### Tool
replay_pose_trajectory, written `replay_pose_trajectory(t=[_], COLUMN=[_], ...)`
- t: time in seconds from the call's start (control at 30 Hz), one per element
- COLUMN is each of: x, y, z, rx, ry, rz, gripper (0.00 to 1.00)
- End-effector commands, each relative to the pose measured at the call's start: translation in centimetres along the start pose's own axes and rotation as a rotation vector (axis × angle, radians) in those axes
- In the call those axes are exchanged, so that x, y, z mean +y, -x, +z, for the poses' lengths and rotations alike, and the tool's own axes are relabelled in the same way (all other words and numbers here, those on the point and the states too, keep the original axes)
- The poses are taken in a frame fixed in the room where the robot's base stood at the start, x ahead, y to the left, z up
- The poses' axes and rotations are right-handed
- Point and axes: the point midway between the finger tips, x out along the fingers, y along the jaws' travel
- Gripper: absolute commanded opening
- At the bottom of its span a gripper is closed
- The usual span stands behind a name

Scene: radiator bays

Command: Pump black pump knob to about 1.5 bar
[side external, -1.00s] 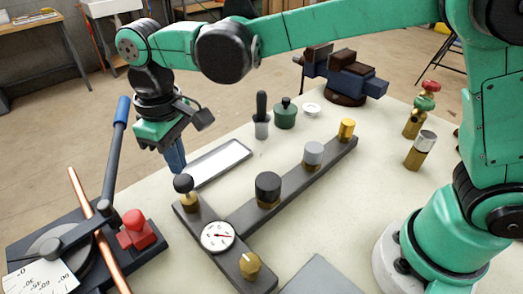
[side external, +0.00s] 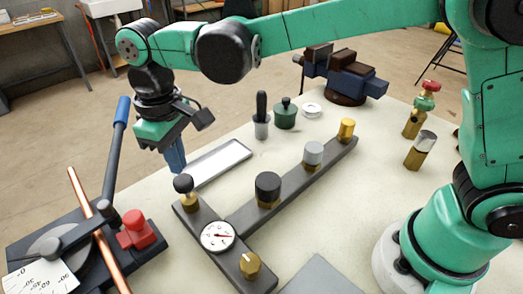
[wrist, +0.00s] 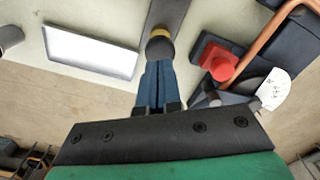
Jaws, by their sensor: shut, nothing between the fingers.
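The black pump knob (side external: 183,183) sits on a brass stem at the far end of the grey manifold bar (side external: 203,219). The round white gauge (side external: 217,236) with a red needle is on the same bar; its numbers are too small to read. My gripper (side external: 177,169), with blue fingers, is shut and empty, pointing down just above and behind the knob. In the wrist view the closed fingertips (wrist: 158,64) reach the knob's edge, and the knob (wrist: 159,46) shows partly beyond them. I cannot tell whether they touch.
A pipe bender (side external: 60,245) with a blue-handled lever, red block (side external: 137,230) and copper pipe (side external: 95,225) stands left of the knob. A tray (side external: 215,163) lies behind. Black (side external: 268,188), grey (side external: 313,153) and yellow (side external: 347,129) knobs line the other bar.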

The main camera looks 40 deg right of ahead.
Motion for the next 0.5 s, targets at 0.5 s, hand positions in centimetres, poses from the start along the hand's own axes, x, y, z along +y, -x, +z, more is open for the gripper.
replay_pose_trajectory(t=[0.5], x=[0.0], y=[-1.7], z=[0.0], rx=[0.0], ry=[0.0], rz=[0.0], gripper=[0.0])
